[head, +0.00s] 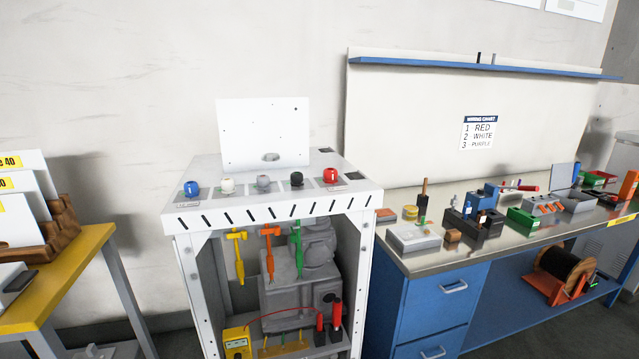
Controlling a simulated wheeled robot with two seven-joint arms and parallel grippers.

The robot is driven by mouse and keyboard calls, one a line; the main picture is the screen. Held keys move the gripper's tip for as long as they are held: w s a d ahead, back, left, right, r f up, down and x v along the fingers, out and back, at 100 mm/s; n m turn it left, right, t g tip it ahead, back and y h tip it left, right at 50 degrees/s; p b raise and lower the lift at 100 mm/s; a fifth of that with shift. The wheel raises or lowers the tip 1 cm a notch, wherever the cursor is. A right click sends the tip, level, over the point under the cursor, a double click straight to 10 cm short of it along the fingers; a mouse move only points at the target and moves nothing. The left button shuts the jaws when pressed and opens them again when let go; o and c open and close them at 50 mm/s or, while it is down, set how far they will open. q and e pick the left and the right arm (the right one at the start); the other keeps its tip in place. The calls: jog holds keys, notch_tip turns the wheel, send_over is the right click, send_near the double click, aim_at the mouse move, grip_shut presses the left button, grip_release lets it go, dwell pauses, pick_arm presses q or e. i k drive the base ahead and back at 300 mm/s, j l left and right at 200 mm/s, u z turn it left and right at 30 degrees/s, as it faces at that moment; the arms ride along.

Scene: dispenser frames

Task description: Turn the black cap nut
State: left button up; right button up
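The black cap nut (296,179) sits on the top of the white dispenser frame (270,212). It stands in a row of cap nuts, between the grey one (263,183) on its left and the red one (330,175) on its right. A white one (227,185) and a blue one (191,188) are further left. Nothing touches the black cap nut. Neither of my grippers shows in the head view.
An upright white panel (264,133) stands behind the row. Yellow, orange and green tools hang below the top. A blue workbench (432,306) with several tools and boxes is on the right. A yellow table (62,273) is on the left.

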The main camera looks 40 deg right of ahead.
aim_at(298, 178)
jog(key=k+l+z, duration=0.1)
jog(key=l+z, duration=0.15)
jog(key=z, duration=0.15)
jog(key=l+z, duration=0.4)
jog(key=j, duration=0.1)
